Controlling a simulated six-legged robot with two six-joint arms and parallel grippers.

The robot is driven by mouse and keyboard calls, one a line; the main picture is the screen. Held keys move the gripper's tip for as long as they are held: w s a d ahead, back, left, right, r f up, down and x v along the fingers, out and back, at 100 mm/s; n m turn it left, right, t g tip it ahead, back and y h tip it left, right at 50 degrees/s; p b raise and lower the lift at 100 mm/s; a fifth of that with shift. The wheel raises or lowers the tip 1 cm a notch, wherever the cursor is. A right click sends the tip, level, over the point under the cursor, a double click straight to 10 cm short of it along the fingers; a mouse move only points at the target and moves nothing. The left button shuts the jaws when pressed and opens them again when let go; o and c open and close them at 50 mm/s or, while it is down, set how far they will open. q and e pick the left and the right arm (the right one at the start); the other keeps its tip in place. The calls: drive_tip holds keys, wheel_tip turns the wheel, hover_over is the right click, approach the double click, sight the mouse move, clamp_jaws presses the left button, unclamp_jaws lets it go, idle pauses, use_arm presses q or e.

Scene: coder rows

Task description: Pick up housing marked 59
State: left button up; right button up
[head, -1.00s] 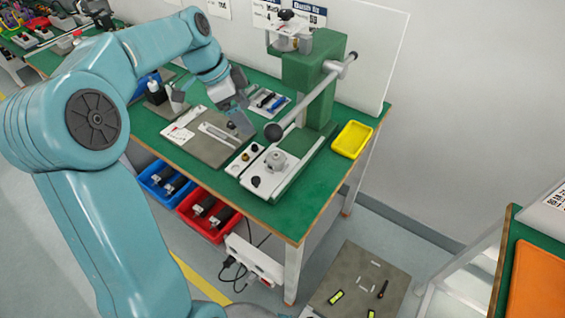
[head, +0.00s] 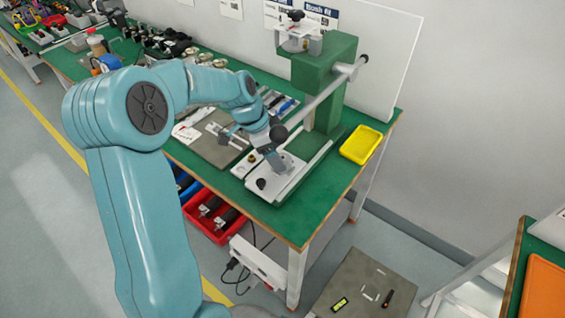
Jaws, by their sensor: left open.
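A small grey round housing (head: 287,163) sits on the light plate (head: 262,192) at the foot of the green bench press. No number on it can be read from here. My left gripper (head: 279,163) has its fingers down at the housing and hides much of it. The gripper is open, and I cannot tell whether the fingers touch the housing. My right gripper is not in the head view.
The green press (head: 322,85) stands just behind, with its lever knob (head: 278,133) close above my gripper. A yellow tray (head: 361,145) is to the right. A grey mat (head: 222,152) with tools lies left.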

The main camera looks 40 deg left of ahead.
use_arm(q)
drive_tip(key=x, duration=0.2)
drive_tip(key=shift+w+f, duration=0.15)
drive_tip(key=shift+f, duration=0.2)
drive_tip(key=c, duration=1.2)
drive_tip(key=shift+r, duration=0.1)
drive_tip(key=shift+c, duration=0.2)
